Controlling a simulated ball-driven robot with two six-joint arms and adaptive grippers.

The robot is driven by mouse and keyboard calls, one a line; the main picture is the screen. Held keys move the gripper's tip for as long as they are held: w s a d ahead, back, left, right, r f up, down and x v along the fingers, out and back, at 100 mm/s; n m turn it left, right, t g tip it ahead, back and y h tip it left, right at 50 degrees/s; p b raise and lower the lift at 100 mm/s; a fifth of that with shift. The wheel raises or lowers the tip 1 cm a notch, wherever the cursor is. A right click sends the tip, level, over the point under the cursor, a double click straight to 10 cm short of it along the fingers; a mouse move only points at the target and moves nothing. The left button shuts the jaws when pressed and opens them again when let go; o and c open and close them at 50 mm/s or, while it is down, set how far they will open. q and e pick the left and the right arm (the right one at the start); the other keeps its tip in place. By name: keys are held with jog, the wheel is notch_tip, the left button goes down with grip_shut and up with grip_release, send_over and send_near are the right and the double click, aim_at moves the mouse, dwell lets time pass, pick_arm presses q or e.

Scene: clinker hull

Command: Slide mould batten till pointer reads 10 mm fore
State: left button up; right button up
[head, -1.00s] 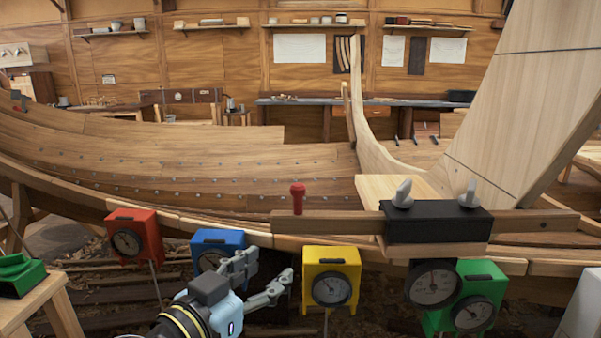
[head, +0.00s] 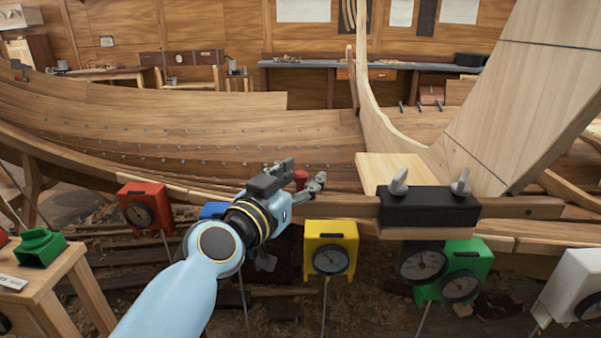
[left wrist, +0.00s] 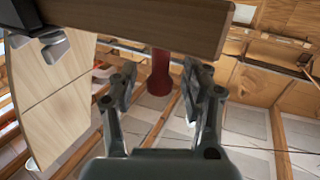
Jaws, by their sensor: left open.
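The mould batten (head: 525,207) is a wooden bar running through a black block (head: 428,212) with two pale wing clamps (head: 460,182). A red knob (head: 300,177) stands on the batten's left end. A dark dial (head: 422,262) hangs below the block; its reading is too small to tell. My left gripper (head: 298,183) is open at the knob and hides part of the batten. In the left wrist view, the red knob (left wrist: 159,76) shows between the open fingers (left wrist: 160,88), below the batten's end (left wrist: 150,20). I cannot tell whether they touch. My right gripper is not in view.
Red (head: 146,208), blue (head: 213,210), yellow (head: 331,247), green (head: 462,275) and white (head: 577,287) gauge boxes stand along the hull's near side. The planked hull (head: 200,135) lies behind. A small wooden stand (head: 45,285) with a green block is at left.

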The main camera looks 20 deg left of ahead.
pick_arm(q)
jog(key=shift+w, duration=0.1)
grip_shut()
dwell(0.3)
jog(key=shift+w+f, duration=0.15)
jog(key=shift+f, duration=0.15)
dwell(0.3)
